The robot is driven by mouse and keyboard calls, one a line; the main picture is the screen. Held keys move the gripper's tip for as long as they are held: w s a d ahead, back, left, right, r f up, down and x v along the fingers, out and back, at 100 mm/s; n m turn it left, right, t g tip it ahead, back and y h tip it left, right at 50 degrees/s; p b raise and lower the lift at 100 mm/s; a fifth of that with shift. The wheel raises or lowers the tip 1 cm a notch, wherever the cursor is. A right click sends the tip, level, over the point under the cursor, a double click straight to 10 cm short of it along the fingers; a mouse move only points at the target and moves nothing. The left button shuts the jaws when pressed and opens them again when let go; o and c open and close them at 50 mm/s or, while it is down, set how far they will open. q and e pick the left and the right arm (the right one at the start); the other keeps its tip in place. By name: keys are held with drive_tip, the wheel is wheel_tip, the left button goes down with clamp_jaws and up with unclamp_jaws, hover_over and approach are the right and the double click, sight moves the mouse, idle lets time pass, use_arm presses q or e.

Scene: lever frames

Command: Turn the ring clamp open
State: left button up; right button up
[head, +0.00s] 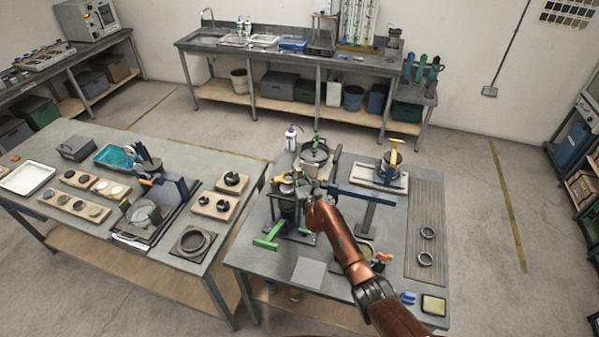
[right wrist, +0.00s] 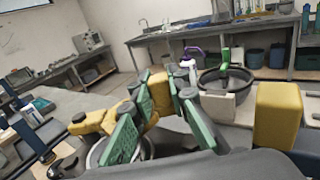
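My right arm reaches over the near work table. Its gripper (head: 290,184) is at a dark upright canister (head: 290,212) on the table's left part, close to its top. I take the ring clamp to be at this top, but my gripper and arm hide much of it. In the right wrist view, the yellow and green fingers of my right gripper (right wrist: 170,100) fill the middle, and a pale metal rim (right wrist: 97,154) shows below them at the left. I cannot tell whether the fingers hold anything. My left gripper is not in view.
A green T-shaped handle (head: 267,237) sticks out left of the canister. A black pot (head: 314,153) stands behind it, with a white bottle (head: 291,138) nearby. A yellow-handled fixture (head: 393,160) and two dark rings (head: 426,246) are to the right. A grey square (head: 308,272) lies in front.

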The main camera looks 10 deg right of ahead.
drive_tip(key=o, duration=0.5)
drive_tip(key=shift+c, duration=0.2)
drive_tip(key=shift+s, duration=0.1)
drive_tip(key=shift+s+d, duration=0.2)
drive_tip(key=s, duration=1.1)
drive_tip(key=shift+s, duration=0.2)
drive_tip(key=shift+c, duration=0.5)
